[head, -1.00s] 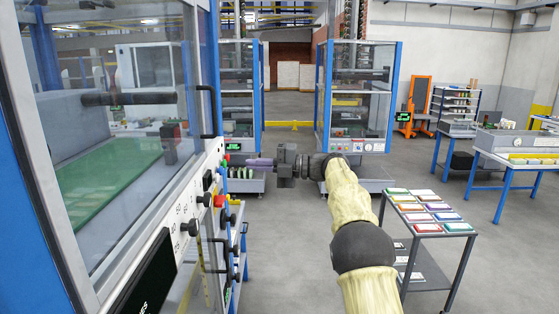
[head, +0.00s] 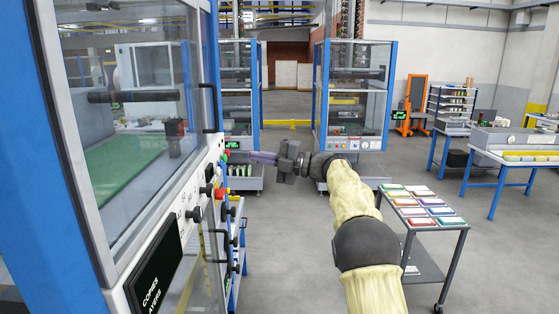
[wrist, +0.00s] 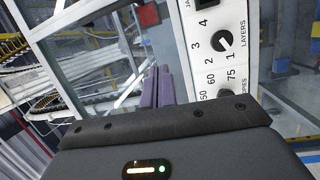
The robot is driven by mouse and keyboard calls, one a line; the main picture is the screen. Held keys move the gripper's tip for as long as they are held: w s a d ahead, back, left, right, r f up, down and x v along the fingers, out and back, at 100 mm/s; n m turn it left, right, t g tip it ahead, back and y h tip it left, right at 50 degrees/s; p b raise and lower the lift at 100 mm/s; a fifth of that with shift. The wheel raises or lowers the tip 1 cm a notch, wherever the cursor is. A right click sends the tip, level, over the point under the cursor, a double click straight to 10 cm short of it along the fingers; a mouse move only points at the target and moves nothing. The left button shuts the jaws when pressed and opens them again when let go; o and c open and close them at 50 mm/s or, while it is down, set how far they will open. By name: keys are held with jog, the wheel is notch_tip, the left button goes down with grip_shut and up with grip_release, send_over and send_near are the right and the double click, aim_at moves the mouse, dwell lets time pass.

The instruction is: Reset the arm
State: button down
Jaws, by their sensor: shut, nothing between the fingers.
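My gripper (head: 250,157) is in the middle of the head view, with its purple fingers pointing left at the control panel (head: 205,205) of the near stacker. In the wrist view the fingers (wrist: 157,87) are together and hold nothing. The panel in the wrist view shows a black LAYERS knob (wrist: 222,42), marked 1 to 4, and part of a second knob (wrist: 225,92) with numbers such as 60 and 75. The fingertips appear beside the panel in the wrist view; I cannot tell whether they touch it.
The near stacker's glass door (head: 130,110) fills the left. A dark cart (head: 418,226) with several coloured stacks stands at the right. Another blue-framed stacker (head: 390,100) stands behind. Blue-legged tables (head: 505,160) are at the far right. Grey floor between them is clear.

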jog(key=w+d+m+t+h, duration=0.3)
jog(key=d+m+t+h, duration=0.4)
jog(key=d+m+t, duration=0.65)
jog(key=s+d+f+m+g+h, duration=0.2)
jog(key=s+d+f+m+h, duration=0.1)
jog(key=f+m+h, duration=0.2)
jog(key=s+d+f+m+g+h, duration=0.1)
jog(key=s+d+f+m+h, duration=0.1)
jog(key=s+f+m+h, duration=0.3)
jog(key=s+f+m+g, duration=0.3)
jog(key=s+f, duration=0.4)
jog(key=s, duration=0.4)
jog(key=s+d+f+m+g+h, duration=0.1)
jog(key=s+f+g, duration=0.4)
jog(key=s, duration=0.6)
jog(key=s+f+m+g, duration=0.4)
jog(key=s+f, duration=0.5)
jog(key=s, duration=0.2)
jog(key=shift+s+d+m, duration=0.2)
jog(key=shift+d+m, duration=0.15)
jog(key=shift+d, duration=0.05)
